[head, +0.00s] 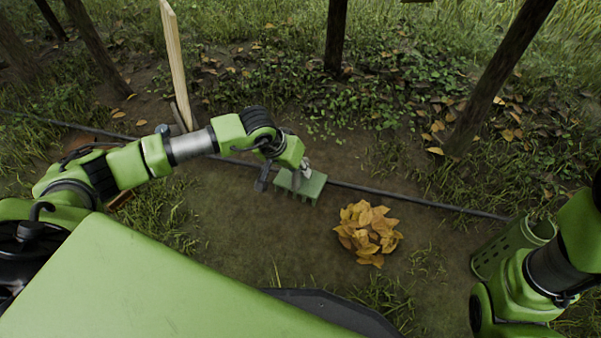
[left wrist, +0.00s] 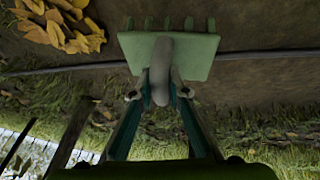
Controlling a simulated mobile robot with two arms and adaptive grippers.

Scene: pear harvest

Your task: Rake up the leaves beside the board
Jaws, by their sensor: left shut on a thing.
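A small green hand rake (head: 309,189) with short tines is held low over the bare soil, left of the leaves. My left gripper (head: 284,174) is shut on its handle. In the left wrist view the gripper (left wrist: 160,88) has its fingers on both sides of the grey handle, and the rake head (left wrist: 203,62) lies beyond them. A pile of yellow-brown leaves (head: 367,234) lies on the soil to the right of the rake, apart from it. It also shows in the left wrist view (left wrist: 62,28). A pale wooden board (head: 175,62) stands upright behind my left arm. I cannot tell whether the tines touch soil.
A dark hose or pipe (head: 420,199) crosses the ground behind the leaves. A green perforated container (head: 492,256) is at the right, by my right arm. Dark trunks (head: 497,75) and low plants are at the back. Bare soil lies between rake and leaves.

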